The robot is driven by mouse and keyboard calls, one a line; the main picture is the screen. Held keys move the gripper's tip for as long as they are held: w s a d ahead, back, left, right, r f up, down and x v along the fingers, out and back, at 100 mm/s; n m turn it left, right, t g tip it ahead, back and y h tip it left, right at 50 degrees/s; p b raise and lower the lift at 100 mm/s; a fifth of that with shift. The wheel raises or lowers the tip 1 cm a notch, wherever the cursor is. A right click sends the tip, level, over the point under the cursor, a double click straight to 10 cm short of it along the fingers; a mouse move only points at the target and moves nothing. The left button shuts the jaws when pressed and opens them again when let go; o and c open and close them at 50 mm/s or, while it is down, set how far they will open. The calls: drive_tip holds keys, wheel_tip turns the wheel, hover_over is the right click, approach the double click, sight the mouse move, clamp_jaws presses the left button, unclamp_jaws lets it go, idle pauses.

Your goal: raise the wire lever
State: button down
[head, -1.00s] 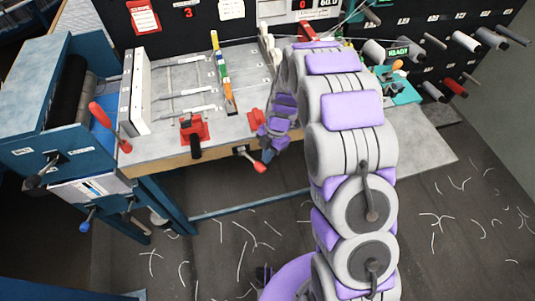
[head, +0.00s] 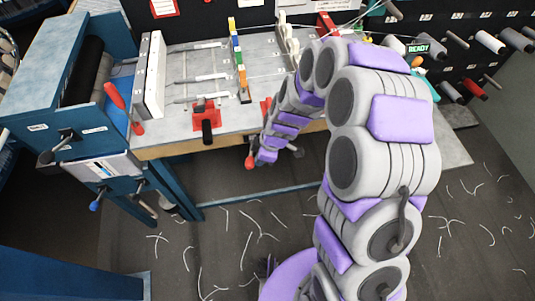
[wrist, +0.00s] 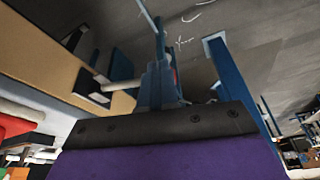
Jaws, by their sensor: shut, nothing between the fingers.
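A lever with a red knob (head: 250,162) sticks out below the front edge of the loom table in the head view. I take it for the wire lever, though no label on it is readable. Its shaft is hidden behind my arm. My gripper hangs at the table's front edge just right of the knob; its fingertips are hidden in the head view. In the wrist view my gripper (wrist: 160,60) is shut and empty, with a small red patch (wrist: 173,76) right behind its fingers. I cannot tell whether they touch.
The loom table (head: 185,140) has a red clamp with a black handle (head: 206,119) and a coloured strip (head: 239,62). A red-handled lever (head: 122,105) stands at the left on the blue frame (head: 80,150). Spools (head: 487,42) hang at the right.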

drive_tip(key=shift+s+a+m+t, duration=0.15)
drive_tip(key=shift+a+m, duration=0.3)
drive_tip(key=shift+a, duration=0.2)
drive_tip(key=shift+s+a+m+t, duration=0.1)
drive_tip(key=shift+a+m+t, duration=0.05)
drive_tip(key=shift+a+m, duration=0.4)
drive_tip(key=shift+a, duration=0.1)
